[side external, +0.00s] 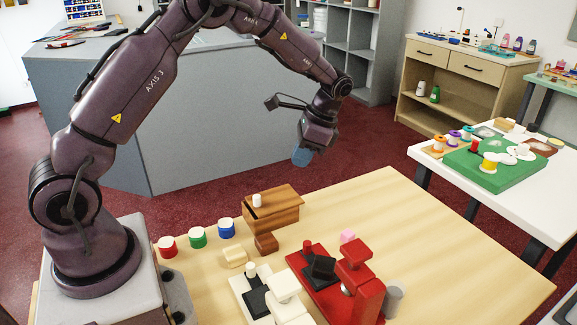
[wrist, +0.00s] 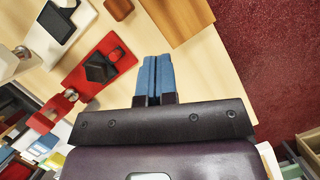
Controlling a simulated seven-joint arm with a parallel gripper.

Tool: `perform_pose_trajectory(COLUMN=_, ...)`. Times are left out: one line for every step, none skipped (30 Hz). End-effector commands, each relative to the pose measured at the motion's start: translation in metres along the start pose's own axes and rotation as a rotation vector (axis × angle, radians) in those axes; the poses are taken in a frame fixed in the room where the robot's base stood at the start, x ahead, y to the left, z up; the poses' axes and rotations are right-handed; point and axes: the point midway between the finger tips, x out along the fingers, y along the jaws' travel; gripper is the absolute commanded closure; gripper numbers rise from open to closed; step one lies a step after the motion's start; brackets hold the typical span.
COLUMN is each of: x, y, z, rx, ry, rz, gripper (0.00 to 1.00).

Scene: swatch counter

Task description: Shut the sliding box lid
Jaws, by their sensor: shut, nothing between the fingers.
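The wooden box (side external: 284,219) stands near the back edge of the light wood table. Its brown lid (side external: 278,198) carries a white knob (side external: 257,201) near the left end. A dark strip shows along the box's left top edge; I cannot tell exactly how far open the lid is. In the wrist view a plain part of the brown box (wrist: 182,16) shows at the top, with no knob in sight. My gripper (side external: 302,157) is in the air, up and right of the box in the side view, apart from it. Its blue fingers (wrist: 152,78) are together and empty.
Red, green and blue round pots (side external: 197,237) stand left of the box. A small brown block (side external: 266,244) lies in front of it. A red stamping device (side external: 357,275) and a white one (side external: 284,300) stand nearer the front. The table's right side (side external: 450,260) is clear.

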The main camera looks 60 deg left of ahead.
Motion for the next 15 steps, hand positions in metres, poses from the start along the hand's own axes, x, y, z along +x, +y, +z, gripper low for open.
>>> perform_pose_trajectory(x=-0.001, y=-0.004, z=-0.004, rx=-0.002, ry=0.0, rz=0.001, gripper=1.0)
perform_pose_trajectory(x=-0.002, y=-0.005, z=-0.006, rx=-0.002, ry=-0.001, rz=0.002, gripper=1.0)
perform_pose_trajectory(x=-0.001, y=-0.005, z=-0.006, rx=-0.002, ry=-0.002, rz=0.003, gripper=1.0)
perform_pose_trajectory(x=0.0, y=-0.005, z=-0.006, rx=-0.002, ry=-0.003, rz=0.003, gripper=1.0)
perform_pose_trajectory(x=0.002, y=-0.005, z=-0.006, rx=-0.002, ry=-0.003, rz=0.003, gripper=1.0)
perform_pose_trajectory(x=0.005, y=-0.005, z=-0.006, rx=-0.002, ry=-0.003, rz=0.003, gripper=1.0)
perform_pose_trajectory(x=0.008, y=-0.005, z=-0.006, rx=-0.002, ry=-0.003, rz=0.003, gripper=1.0)
perform_pose_trajectory(x=0.012, y=-0.005, z=-0.006, rx=-0.002, ry=-0.004, rz=0.003, gripper=1.0)
perform_pose_trajectory(x=0.019, y=-0.004, z=-0.006, rx=-0.002, ry=-0.004, rz=0.004, gripper=1.0)
perform_pose_trajectory(x=0.024, y=-0.004, z=-0.005, rx=-0.002, ry=-0.005, rz=0.004, gripper=1.0)
perform_pose_trajectory(x=0.03, y=-0.004, z=-0.006, rx=-0.002, ry=-0.005, rz=0.004, gripper=1.0)
perform_pose_trajectory(x=0.039, y=-0.004, z=-0.005, rx=-0.001, ry=-0.007, rz=0.005, gripper=1.0)
perform_pose_trajectory(x=0.045, y=-0.004, z=-0.005, rx=-0.001, ry=-0.005, rz=0.004, gripper=1.0)
perform_pose_trajectory(x=0.052, y=-0.004, z=-0.005, rx=-0.001, ry=-0.006, rz=0.005, gripper=1.0)
perform_pose_trajectory(x=0.062, y=-0.004, z=-0.005, rx=-0.001, ry=-0.007, rz=0.005, gripper=1.0)
